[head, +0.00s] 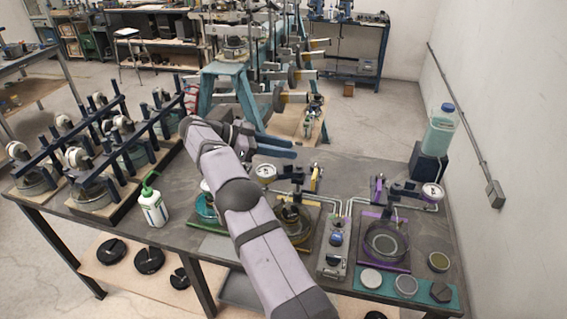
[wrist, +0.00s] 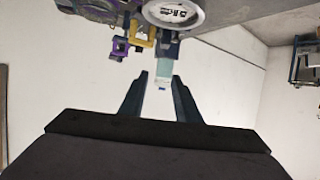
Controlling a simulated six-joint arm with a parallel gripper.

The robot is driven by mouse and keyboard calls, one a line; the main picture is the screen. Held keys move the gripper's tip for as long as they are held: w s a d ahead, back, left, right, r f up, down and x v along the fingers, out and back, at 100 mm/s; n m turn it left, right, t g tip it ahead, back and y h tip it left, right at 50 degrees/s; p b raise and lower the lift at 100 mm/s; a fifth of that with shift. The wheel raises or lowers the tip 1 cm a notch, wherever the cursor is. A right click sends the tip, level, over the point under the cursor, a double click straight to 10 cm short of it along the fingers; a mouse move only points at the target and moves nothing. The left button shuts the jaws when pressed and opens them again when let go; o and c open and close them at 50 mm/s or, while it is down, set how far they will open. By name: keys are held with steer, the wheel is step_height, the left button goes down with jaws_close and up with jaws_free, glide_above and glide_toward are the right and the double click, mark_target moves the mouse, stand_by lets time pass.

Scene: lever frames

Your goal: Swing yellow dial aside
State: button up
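The yellow dial appears to be the round white-rimmed gauge (head: 265,172) beside the yellow lever bracket (head: 316,180) on the bench. In the wrist view, which looks upside down, a white-rimmed dial (wrist: 173,13) with dark markings is cut by the top edge, next to a yellow bracket (wrist: 146,30). My gripper (head: 290,148) points right, above and behind the dial in the head view. In the wrist view my gripper (wrist: 160,75) has its two dark fingers apart with nothing held between them. My arm hides part of the yellow station.
A purple station has its own dial (head: 432,191) and purple bracket (head: 377,190). A bottle (head: 441,130) stands on a dark block at the back right. A green-capped bottle (head: 153,206) and several dark-framed stands occupy the left. A wall bounds the right.

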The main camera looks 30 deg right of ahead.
mark_target(284, 164)
steer(key=shift+r, duration=2)
